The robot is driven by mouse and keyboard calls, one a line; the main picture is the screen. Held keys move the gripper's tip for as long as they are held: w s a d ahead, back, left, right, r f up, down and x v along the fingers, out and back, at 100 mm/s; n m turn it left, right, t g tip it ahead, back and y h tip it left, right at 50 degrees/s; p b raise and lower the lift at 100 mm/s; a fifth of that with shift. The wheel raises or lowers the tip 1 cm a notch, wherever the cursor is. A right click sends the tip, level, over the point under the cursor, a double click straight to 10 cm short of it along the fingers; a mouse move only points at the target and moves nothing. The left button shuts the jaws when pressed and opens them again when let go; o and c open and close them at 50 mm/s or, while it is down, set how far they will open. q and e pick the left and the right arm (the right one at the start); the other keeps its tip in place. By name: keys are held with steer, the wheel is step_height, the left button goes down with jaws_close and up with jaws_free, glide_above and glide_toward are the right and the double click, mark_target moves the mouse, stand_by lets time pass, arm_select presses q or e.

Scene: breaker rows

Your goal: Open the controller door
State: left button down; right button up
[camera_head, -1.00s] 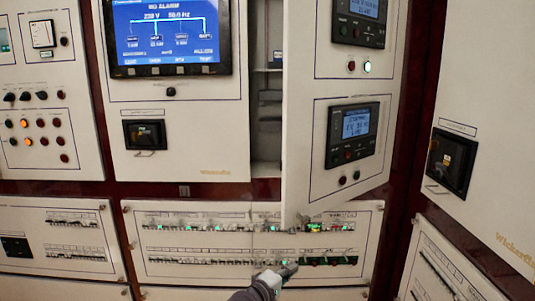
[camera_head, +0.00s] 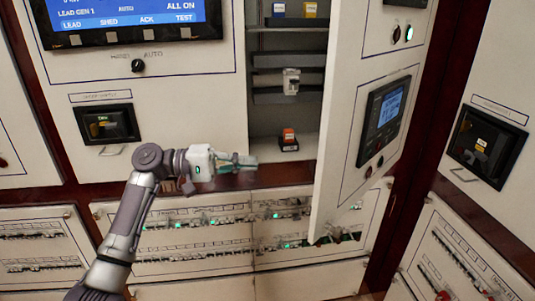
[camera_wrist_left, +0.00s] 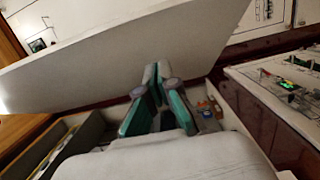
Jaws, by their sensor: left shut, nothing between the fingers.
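The controller door (camera_head: 361,110) is a white hinged panel with a dark controller screen (camera_head: 384,121) on its front. It stands partly open, swung out towards me, with the cabinet interior showing to its left. My left gripper (camera_head: 252,161) is shut and empty in front of the opening, left of the door's free edge. In the left wrist view, the closed fingers (camera_wrist_left: 158,85) point towards the broad white door panel (camera_wrist_left: 150,50); whether they touch it I cannot tell. My right gripper is not in view.
Inside the cabinet are a small red-and-black device (camera_head: 288,139) and a white switch (camera_head: 291,82). Breaker rows (camera_head: 200,228) run below.

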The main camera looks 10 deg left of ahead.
arm_select(q)
steer(key=d+p, duration=0.4)
steer(key=d, duration=0.8)
steer(key=shift+s+d, duration=0.4)
